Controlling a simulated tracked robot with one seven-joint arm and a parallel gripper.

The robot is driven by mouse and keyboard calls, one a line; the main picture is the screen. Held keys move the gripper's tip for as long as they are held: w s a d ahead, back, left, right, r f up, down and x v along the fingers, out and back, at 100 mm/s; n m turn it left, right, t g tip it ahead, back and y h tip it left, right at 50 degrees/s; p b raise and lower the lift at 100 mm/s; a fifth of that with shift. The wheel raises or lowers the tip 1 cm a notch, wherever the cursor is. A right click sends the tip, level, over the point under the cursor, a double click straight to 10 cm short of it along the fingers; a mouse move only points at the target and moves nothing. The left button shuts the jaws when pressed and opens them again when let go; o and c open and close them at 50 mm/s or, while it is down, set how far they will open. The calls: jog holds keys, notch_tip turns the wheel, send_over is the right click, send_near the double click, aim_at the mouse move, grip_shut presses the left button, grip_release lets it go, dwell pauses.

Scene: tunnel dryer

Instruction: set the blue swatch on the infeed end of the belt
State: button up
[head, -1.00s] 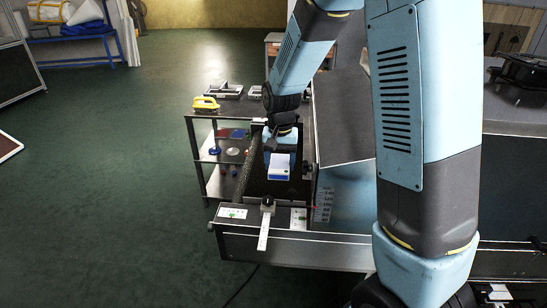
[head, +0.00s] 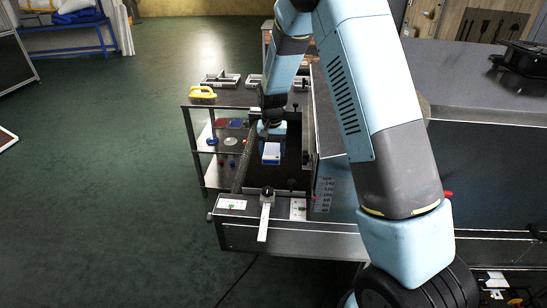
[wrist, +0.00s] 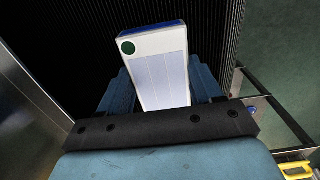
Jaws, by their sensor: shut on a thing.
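The blue swatch (head: 271,155) is a small block, blue on one face and edge, with white sides. In the wrist view the swatch (wrist: 158,65) shows a pale panelled face with a dark green dot near a corner. My gripper (wrist: 162,88) is shut on it, one blue finger on each side. In the head view my gripper (head: 272,132) is at the dryer's near open end, above the dark belt (head: 263,180). The ribbed black belt (wrist: 65,45) fills the background in the wrist view. I cannot tell whether the swatch touches the belt.
Side walls line the belt, with a white slide bar and black knob (head: 266,212) at its near end. A shelf cart (head: 225,97) stands left, carrying a yellow-handled thing (head: 202,93) and small coloured pieces. Green floor at left is open.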

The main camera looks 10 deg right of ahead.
jog(key=shift+w+f, duration=0.45)
jog(key=shift+f, duration=1.65)
jog(key=o, duration=1.1)
jog(key=shift+c, duration=0.2)
